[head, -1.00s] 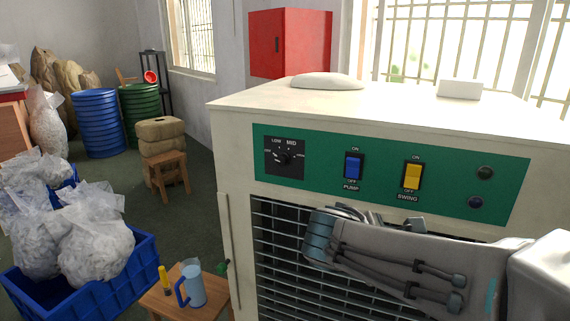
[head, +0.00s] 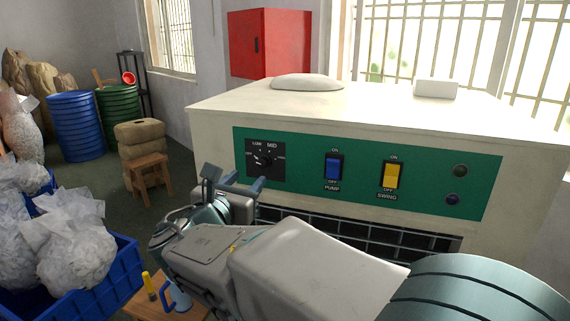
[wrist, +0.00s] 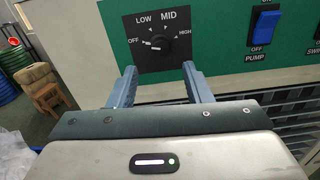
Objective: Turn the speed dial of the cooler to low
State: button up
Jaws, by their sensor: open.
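The cooler (head: 340,110) is a cream box with a green panel. Its speed dial (head: 265,160) is a black knob on a black plate at the panel's left end, marked OFF, LOW, MID and HIGH. In the wrist view the dial (wrist: 159,42) shows a white pointer mark directed left, towards OFF. My gripper (head: 235,180) is open, just below and in front of the dial plate in the head view. In the wrist view its two fingers (wrist: 160,71) are spread, with the dial beyond and above the gap. The fingers appear clear of the knob.
To the dial's right are the blue pump switch (head: 333,167), the yellow swing switch (head: 391,176) and two dark lamps. The grille (head: 390,236) lies below. A blue crate of bags (head: 110,280) and a stool with a blue jug (head: 177,296) stand at lower left.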

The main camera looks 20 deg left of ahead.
aim_at(261, 165)
jog(key=w+p, duration=0.1)
jog(key=w, duration=0.7)
jog(key=shift+a, duration=0.15)
jog(key=shift+s, duration=0.1)
grip_shut()
